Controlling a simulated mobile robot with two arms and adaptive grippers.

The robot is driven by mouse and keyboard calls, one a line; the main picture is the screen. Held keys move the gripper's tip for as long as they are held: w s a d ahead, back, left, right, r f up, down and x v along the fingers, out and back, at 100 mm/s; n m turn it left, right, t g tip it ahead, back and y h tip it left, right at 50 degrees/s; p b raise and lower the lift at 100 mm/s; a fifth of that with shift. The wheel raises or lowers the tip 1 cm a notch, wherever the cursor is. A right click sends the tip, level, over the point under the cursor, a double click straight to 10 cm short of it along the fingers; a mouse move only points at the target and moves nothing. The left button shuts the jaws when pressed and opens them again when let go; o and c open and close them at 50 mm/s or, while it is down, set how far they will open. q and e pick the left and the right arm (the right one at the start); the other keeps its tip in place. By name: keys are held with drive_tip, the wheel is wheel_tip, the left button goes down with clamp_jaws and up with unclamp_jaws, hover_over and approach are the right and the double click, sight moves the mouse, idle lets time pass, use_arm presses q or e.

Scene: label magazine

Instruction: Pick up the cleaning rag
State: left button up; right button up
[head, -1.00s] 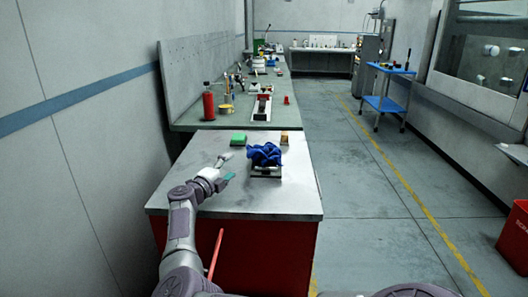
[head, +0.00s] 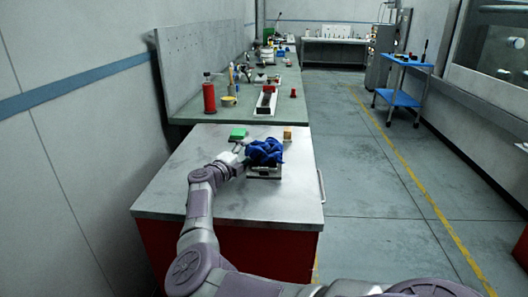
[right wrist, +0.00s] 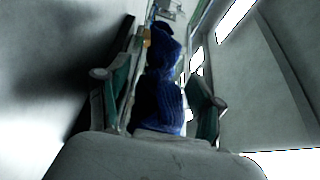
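The cleaning rag (head: 264,152) is a crumpled dark blue cloth. My right gripper (head: 243,156) is at the rag's left side in the head view. In the right wrist view, the two fingers with teal inner pads stand wide apart, and the blue rag (right wrist: 162,98) shows between them with gaps on both sides. The right gripper is open. In the head view its fingertips are small and partly lost against the rag. My left gripper is not in view.
A green block (head: 238,133) and a tan block (head: 287,135) stand behind the rag. A red bottle (head: 209,97) and other items stand on the farther bench. The front of the cabinet top (head: 250,206) is bare. A blue cart (head: 400,97) stands at the right.

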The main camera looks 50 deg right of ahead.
drive_tip(key=shift+a+r, duration=0.15)
drive_tip(key=shift+a, duration=0.1)
drive_tip(key=shift+c, duration=1.2)
drive_tip(key=shift+s, duration=0.1)
drive_tip(key=shift+c, duration=1.3)
drive_tip(key=shift+d, duration=0.15)
drive_tip(key=shift+c, duration=1)
wheel_tip(320, 180, up, 18)
drive_tip(key=shift+p, duration=0.3)
